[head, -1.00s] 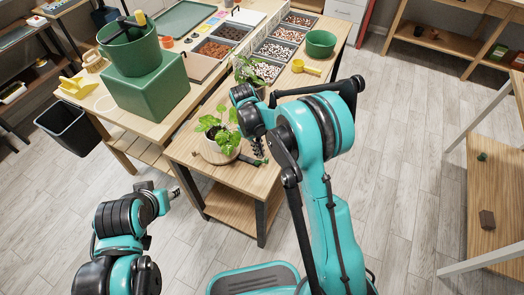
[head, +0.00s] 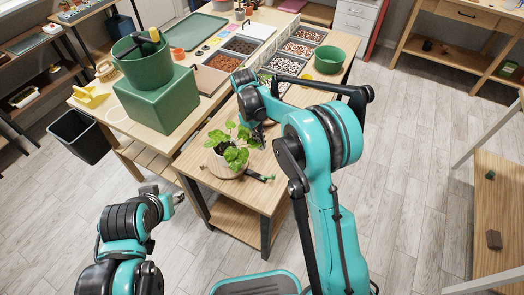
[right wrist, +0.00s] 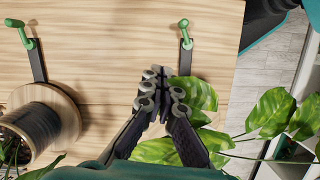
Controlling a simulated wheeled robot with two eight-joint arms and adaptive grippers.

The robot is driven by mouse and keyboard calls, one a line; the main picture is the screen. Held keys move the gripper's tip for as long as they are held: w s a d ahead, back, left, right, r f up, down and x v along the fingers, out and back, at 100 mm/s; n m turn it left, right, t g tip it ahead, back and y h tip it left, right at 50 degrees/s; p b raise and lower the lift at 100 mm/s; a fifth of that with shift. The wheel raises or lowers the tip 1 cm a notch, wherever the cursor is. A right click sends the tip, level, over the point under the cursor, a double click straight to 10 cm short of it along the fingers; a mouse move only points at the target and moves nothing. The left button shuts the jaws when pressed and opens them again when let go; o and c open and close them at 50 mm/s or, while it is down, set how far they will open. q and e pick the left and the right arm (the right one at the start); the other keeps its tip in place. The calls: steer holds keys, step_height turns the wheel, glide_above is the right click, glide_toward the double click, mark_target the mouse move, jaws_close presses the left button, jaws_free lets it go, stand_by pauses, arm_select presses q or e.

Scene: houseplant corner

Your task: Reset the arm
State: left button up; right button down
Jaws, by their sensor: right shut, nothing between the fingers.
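My right gripper (head: 259,134) is beside the potted plant (head: 233,155) on the near wooden table, in the head view. In the right wrist view the right gripper's fingers (right wrist: 161,85) are together with nothing between them, over bare wood, with green leaves (right wrist: 182,150) close below and right of them. My left gripper (head: 176,197) hangs low at the left over the floor, apart from everything; it is too small to tell its jaws.
A green box (head: 160,103) with a green bucket stands at left, a green bowl (head: 329,60) at the back. Floor at right is clear.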

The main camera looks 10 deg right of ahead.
arm_select(q)
steer(key=shift+w+r, duration=0.15)
steer(key=shift+r, duration=0.1)
arm_select(e)
steer(key=shift+w+r, duration=0.35)
steer(key=shift+r, duration=0.5)
arm_select(q)
steer(key=shift+w, duration=0.1)
